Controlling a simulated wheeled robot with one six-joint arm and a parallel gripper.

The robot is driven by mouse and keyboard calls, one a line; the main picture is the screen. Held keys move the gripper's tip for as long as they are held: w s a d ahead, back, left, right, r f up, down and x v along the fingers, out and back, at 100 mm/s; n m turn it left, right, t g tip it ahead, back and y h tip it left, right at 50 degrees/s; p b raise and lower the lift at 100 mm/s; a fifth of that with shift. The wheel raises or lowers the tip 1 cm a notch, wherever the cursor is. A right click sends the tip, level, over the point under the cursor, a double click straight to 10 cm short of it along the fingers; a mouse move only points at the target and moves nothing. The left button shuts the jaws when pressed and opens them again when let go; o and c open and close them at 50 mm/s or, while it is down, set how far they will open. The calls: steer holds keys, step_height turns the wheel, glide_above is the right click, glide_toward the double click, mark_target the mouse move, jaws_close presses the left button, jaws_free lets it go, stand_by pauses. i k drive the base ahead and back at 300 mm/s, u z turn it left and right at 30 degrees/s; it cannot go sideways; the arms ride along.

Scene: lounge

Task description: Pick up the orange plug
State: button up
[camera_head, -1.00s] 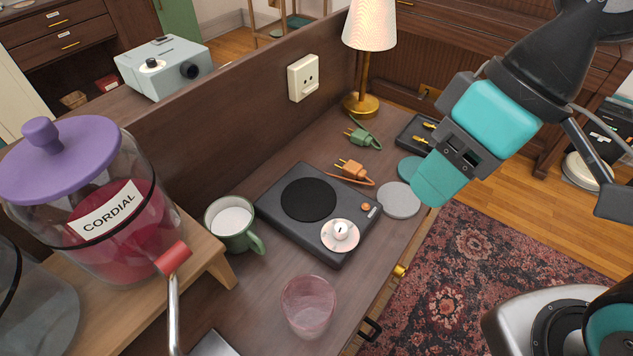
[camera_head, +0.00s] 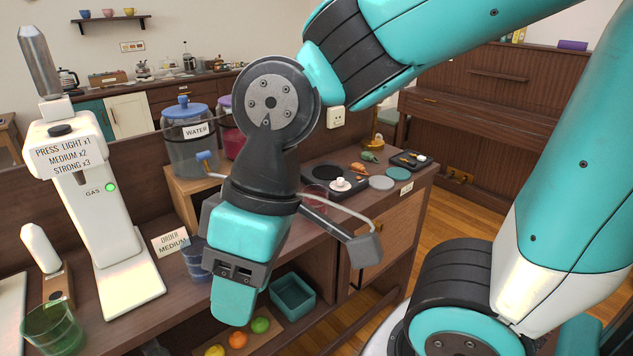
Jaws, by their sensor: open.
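The orange plug (camera_head: 358,168) lies on the dark wooden counter (camera_head: 415,190), small and far off in the view. It is just behind the black hotplate (camera_head: 348,193), between the green plug (camera_head: 369,156) and a grey round coaster (camera_head: 382,182). My gripper (camera_head: 233,303) points down in front of the counter, well to the left of the orange plug and nearer the camera. It is open and seen edge-on, with nothing visible in it.
A white gas dispenser (camera_head: 100,215) stands at the left. An open shelf below holds a teal bin (camera_head: 292,298) and fruit.

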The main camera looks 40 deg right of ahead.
mark_target(357, 167)
steer(key=z, duration=0.7)
steer(key=i, duration=1.25)
steer(key=z, duration=0.1)
